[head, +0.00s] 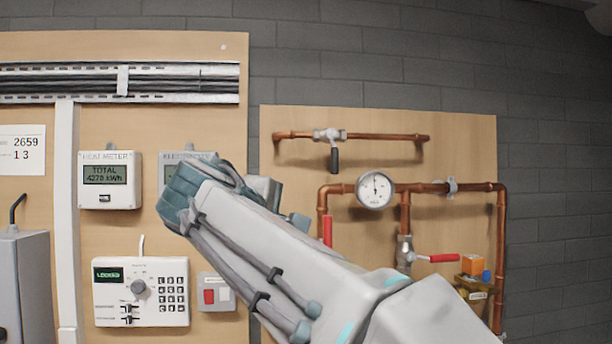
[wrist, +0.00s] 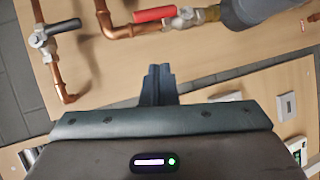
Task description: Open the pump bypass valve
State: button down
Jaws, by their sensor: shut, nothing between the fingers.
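No readable label shows which valve is the bypass. On the upper pipe (head: 385,136), a valve with a black lever (head: 334,160) has the lever pointing down, across the pipe. This black lever also shows in the wrist view (wrist: 63,27). A red lever (head: 327,232) lies along the left vertical pipe, partly behind my arm; it also shows in the wrist view (wrist: 155,14). Another red lever (head: 440,258) on the right points sideways, across its vertical pipe. My gripper (wrist: 158,70) is shut and empty, apart from the levers; its fingertips are not clear in the head view.
A round gauge (head: 375,189) sits on the copper pipework. An orange-topped brass part (head: 472,266) is at lower right. On the left board are a heat meter (head: 109,180), a keypad panel (head: 140,291) and a red switch (head: 209,296). My arm hides the lower middle.

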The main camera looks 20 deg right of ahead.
notch_tip(320, 180, up, 11)
jog(key=a+t+h, duration=0.1)
jog(key=h, duration=0.2)
jog(key=shift+s+f, duration=0.2)
jog(key=shift+s, duration=0.05)
jog(key=p, duration=0.6)
send_near(334, 152)
jog(key=shift+w+d+f, duration=1.35)
jog(key=shift+w+d, duration=0.7)
jog(key=shift+w, duration=0.9)
jog(key=shift+f+h+b, duration=0.15)
jog(key=shift+h+b, duration=0.15)
jog(key=shift+b, duration=0.2)
jog(key=shift+s+d+n+t+h+b, duration=0.15)
jog(key=shift+n+t+h+b, duration=0.2)
jog(key=shift+n+b, duration=0.3)
